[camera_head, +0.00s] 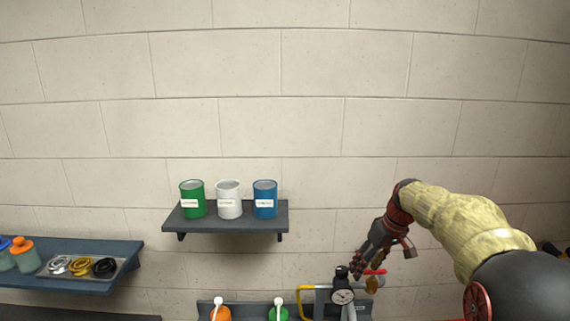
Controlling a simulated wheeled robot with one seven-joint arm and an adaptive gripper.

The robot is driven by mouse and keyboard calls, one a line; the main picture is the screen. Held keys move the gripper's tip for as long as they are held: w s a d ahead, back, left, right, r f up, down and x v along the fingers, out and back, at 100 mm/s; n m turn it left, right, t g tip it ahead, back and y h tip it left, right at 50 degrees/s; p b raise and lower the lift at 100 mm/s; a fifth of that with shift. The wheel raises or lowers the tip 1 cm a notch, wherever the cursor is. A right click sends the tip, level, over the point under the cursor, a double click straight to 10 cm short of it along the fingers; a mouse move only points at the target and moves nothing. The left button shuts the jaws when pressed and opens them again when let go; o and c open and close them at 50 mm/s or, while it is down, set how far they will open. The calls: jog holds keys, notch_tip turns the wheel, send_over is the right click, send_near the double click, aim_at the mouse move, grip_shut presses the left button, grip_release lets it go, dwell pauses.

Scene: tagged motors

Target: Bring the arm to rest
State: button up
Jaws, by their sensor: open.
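My arm comes in from the right edge, with a pale yellow sleeve over its middle. My gripper (360,269) hangs at the end of the arm, tilted down and to the left. Its fingers are apart and nothing shows between them. It is close to a black-topped device with a round dial (342,295) and a red handle at the bottom of the view. I cannot tell whether the gripper touches the device.
A wall shelf (226,226) holds a green can (192,199), a white can (229,200) and a blue can (265,200). A left shelf (60,280) carries bottles and a tray of coiled items. Orange and green bottles stand below. The upper wall is clear.

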jog(key=s+a+f+m+t+h+b, duration=0.1)
jog(key=s+f+b, duration=0.2)
jog(key=s, duration=0.9)
jog(key=s+a+f+m+t+b, duration=0.1)
jog(key=s+b, duration=0.5)
jog(key=s, duration=0.6)
jog(key=s+a+f+m+t+h+b, duration=0.1)
jog(key=s+f, duration=0.5)
jog(key=s, duration=0.7)
jog(key=a+m+b, duration=0.1)
jog(key=a+b, duration=0.1)
jog(key=b, duration=0.1)
jog(key=shift+a+m+h, duration=0.15)
jog(key=shift+m+h, duration=0.15)
jog(key=shift+s+r, duration=0.1)
jog(key=shift+r, duration=0.1)
jog(key=shift+c, duration=0.3)
